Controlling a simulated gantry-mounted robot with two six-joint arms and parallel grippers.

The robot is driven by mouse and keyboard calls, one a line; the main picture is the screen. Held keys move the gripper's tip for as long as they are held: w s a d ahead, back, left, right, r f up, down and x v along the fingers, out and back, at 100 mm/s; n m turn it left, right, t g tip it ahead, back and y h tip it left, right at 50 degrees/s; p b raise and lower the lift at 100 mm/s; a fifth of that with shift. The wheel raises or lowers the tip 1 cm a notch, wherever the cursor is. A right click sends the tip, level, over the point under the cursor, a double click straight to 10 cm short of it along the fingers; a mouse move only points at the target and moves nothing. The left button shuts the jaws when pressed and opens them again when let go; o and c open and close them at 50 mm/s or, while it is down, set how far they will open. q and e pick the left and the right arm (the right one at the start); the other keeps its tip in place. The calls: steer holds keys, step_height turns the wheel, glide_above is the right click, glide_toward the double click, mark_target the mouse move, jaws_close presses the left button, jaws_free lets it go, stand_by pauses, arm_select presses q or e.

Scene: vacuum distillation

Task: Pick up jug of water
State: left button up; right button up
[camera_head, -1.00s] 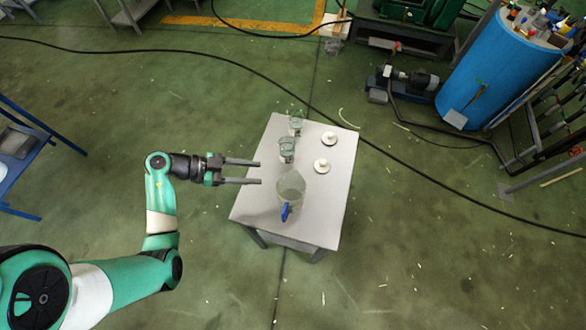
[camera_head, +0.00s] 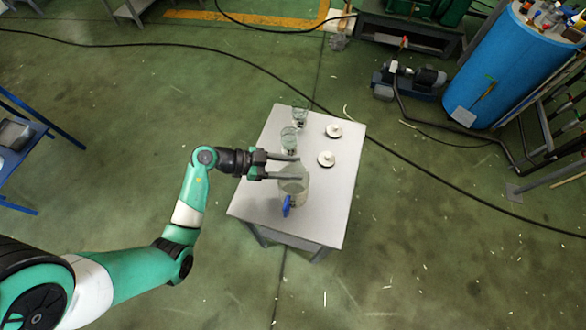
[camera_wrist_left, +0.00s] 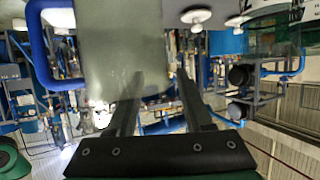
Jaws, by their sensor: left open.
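The jug (camera_head: 293,190) is a clear, greyish vessel with a blue handle (camera_head: 287,205) facing the front of the small grey table (camera_head: 325,205). My left gripper (camera_head: 298,168) is open at the jug's far side, its nearer finger overlapping the jug's top in the head view. In the left wrist view the jug (camera_wrist_left: 115,40) fills the upper middle, with its blue handle (camera_wrist_left: 42,45) at the left. There one finger of my left gripper (camera_wrist_left: 160,78) overlaps the jug and the other lies to its right. Contact cannot be told. My right gripper is not in view.
Two glass vessels (camera_head: 289,138) (camera_head: 300,117) stand behind the jug, close to my left gripper. The table's front right is clear. A black cable (camera_head: 400,165) crosses the floor behind.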

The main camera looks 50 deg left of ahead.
arm_select(q)
jaws_close()
stand_by(1.4)
